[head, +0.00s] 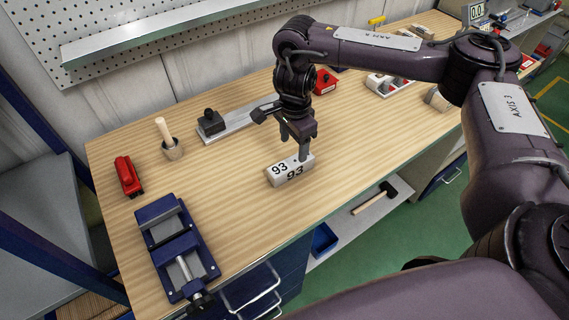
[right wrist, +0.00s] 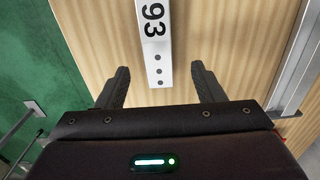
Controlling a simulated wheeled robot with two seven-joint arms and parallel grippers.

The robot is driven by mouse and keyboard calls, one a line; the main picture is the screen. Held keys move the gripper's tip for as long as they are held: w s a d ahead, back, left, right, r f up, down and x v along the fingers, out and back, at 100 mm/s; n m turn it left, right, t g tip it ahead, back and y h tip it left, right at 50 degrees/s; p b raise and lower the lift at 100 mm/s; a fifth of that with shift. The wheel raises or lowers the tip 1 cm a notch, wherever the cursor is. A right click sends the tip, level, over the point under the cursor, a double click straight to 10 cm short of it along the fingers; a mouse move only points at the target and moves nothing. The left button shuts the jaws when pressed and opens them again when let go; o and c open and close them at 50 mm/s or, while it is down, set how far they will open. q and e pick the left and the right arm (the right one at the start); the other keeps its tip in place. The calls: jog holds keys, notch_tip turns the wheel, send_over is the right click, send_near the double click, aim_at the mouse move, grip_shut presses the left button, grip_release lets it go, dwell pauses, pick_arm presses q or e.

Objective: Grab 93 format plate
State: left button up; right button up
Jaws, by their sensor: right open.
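The 93 format plate (head: 285,175) is a small pale grey block with black "93" markings on its top and front side. It lies on the wooden workbench (head: 230,195) near the middle. My right gripper (head: 294,154) is above the plate's right end, pointing down. In the right wrist view the plate (right wrist: 154,45) runs between the two open fingertips of my right gripper (right wrist: 160,80), with several dark holes at its near end. The fingers stand apart from its sides. My left gripper is not in view.
A blue vise (head: 178,250) stands at the bench's front left. A red tool (head: 128,176) and a mortar-like cup with a wooden handle (head: 172,148) are at the left. Behind the plate lies a metal bar with a black block (head: 211,123). The bench around the plate is clear.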

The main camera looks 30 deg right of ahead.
aim_at(293, 162)
jog(key=shift+s+f, duration=0.2)
jog(key=shift+f, duration=0.85)
notch_tip(293, 162, down, 4)
jog(key=shift+r, duration=0.1)
jog(key=shift+a, duration=0.1)
jog(key=c, duration=0.7)
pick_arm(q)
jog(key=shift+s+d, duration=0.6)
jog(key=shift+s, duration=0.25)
pick_arm(e)
grip_shut()
